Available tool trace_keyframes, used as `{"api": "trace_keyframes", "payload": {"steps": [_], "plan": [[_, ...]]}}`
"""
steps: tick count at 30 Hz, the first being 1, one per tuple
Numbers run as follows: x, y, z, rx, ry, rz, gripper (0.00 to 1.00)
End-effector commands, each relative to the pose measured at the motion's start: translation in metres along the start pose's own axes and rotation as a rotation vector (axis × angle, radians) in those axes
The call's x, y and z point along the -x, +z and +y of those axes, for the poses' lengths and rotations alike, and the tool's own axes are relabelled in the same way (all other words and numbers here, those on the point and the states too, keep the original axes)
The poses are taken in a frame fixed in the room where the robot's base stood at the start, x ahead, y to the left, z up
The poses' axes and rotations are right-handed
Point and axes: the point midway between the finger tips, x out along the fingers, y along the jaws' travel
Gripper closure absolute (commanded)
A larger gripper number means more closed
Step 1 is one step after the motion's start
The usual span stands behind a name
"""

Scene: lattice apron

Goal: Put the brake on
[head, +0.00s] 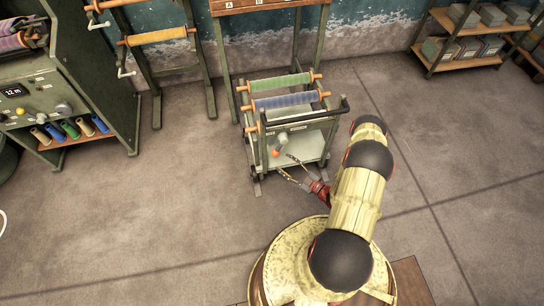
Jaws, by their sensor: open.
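A small wheeled cart (316,147) stands in the middle of the head view, carrying a green roll (280,84) above a blue-violet roll (285,101). On its near panel is a pale lever-like part (282,140) with an orange knob (276,153) at its lower end; it looks like the brake. I cannot read the small labels beside it. My gripper (284,162) is open, with its fingers spread just below and right of the orange knob. I cannot tell whether a finger touches the knob or the panel.
The cart's dark handle bar (345,106) rises close to my arm. Roll racks (158,37) stand at the back left, and a grey machine (45,90) with a control panel is at the far left. A shelf (470,45) stands back right. Floor around the cart is clear.

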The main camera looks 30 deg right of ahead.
Motion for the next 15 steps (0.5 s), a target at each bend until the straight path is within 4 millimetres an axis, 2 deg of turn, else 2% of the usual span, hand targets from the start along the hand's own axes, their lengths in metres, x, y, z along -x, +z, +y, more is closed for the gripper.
{"api": "trace_keyframes", "payload": {"steps": [3,6,11,15], "plan": [[0.001,-0.002,0.01,-0.166,0.039,0.007,0.53],[0.0,-0.004,0.011,-0.251,0.042,0.017,0.53],[-0.006,-0.003,0.011,-0.29,0.039,0.018,0.53],[-0.023,-0.003,0.01,-0.288,0.036,0.02,0.53]]}}
